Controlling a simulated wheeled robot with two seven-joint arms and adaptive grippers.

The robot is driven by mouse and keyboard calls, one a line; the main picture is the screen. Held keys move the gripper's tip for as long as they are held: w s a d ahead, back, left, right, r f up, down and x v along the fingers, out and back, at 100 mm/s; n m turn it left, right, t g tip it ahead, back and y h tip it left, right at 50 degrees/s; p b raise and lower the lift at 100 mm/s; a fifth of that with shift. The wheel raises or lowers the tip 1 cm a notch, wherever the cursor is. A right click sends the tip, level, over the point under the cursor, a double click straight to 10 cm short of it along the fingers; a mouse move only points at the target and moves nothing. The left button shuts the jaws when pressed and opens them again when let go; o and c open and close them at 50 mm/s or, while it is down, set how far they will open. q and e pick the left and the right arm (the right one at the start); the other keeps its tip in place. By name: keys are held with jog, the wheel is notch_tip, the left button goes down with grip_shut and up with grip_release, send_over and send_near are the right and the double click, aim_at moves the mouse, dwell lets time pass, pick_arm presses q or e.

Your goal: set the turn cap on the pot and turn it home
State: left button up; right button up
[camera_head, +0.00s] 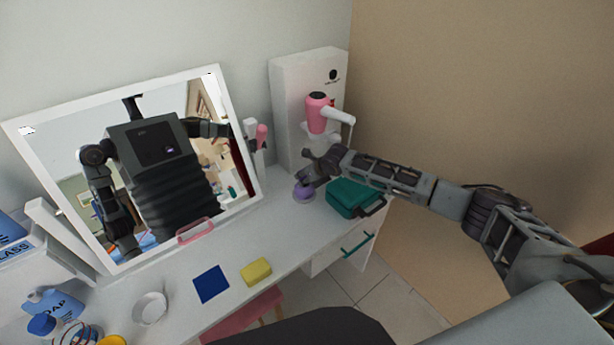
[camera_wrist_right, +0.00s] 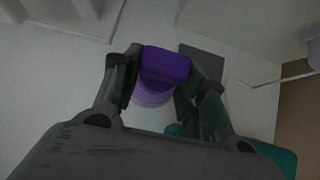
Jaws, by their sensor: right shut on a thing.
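The purple turn cap (camera_wrist_right: 165,64) sits between the fingertips of my right gripper (camera_wrist_right: 163,75) in the right wrist view. The gripper is shut on it. A paler purple pot (camera_wrist_right: 150,97) shows just beneath the cap. In the head view the pot (camera_head: 303,195) stands on the white table near the back right, with my right gripper (camera_head: 308,182) right above it. The fingers hide most of the cap there. I cannot tell whether the cap is seated on the pot or only close to it. My left gripper is not in view.
A teal case (camera_head: 350,198) lies close to the right of the pot. A pink hair dryer (camera_head: 318,113) hangs on a white stand behind. A mirror (camera_head: 190,240) leans at left. A yellow sponge (camera_head: 256,272), a blue square (camera_head: 211,284) and a white bowl (camera_head: 150,308) lie in front.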

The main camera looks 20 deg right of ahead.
jog(key=shift+f+b, duration=0.5)
jog(key=shift+f, duration=0.65)
dwell(0.7)
jog(key=o, duration=0.9)
jog(key=shift+r, duration=0.1)
jog(key=shift+v, duration=5.95)
